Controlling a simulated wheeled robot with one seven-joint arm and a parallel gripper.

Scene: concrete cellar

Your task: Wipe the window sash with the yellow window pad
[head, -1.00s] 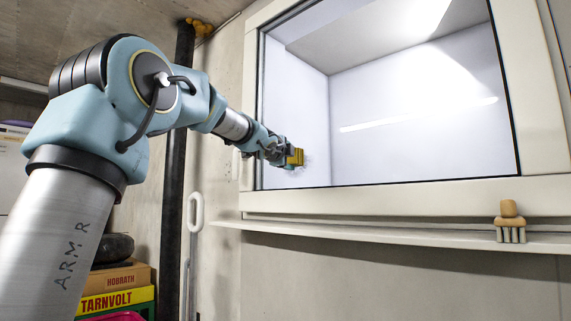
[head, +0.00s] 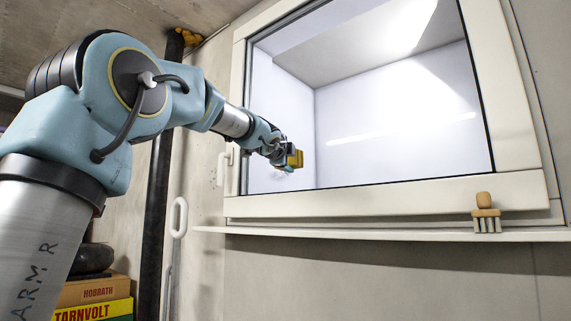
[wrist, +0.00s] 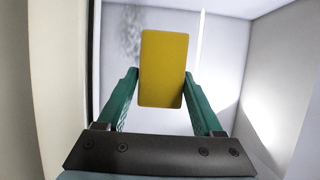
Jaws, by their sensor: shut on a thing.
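The window sash (head: 390,196) is a cream frame around a large glass pane, with a pale, brightly lit recess behind it. My gripper (head: 287,158) is at the lower left of the pane. It is shut on the yellow window pad (head: 296,158). In the wrist view the pad (wrist: 163,68) is a plain yellow block between the green fingers of my gripper (wrist: 161,85). A grey smudge (wrist: 131,35) shows on the pane beside the pad's far end. I cannot tell whether the pad touches the glass.
A narrow ledge (head: 380,234) runs below the window. A small brush with a wooden grip (head: 486,212) is at its right. A dark vertical pipe (head: 157,200) and a white looped handle (head: 179,217) stand left of the window. Stacked boxes (head: 93,292) are at the lower left.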

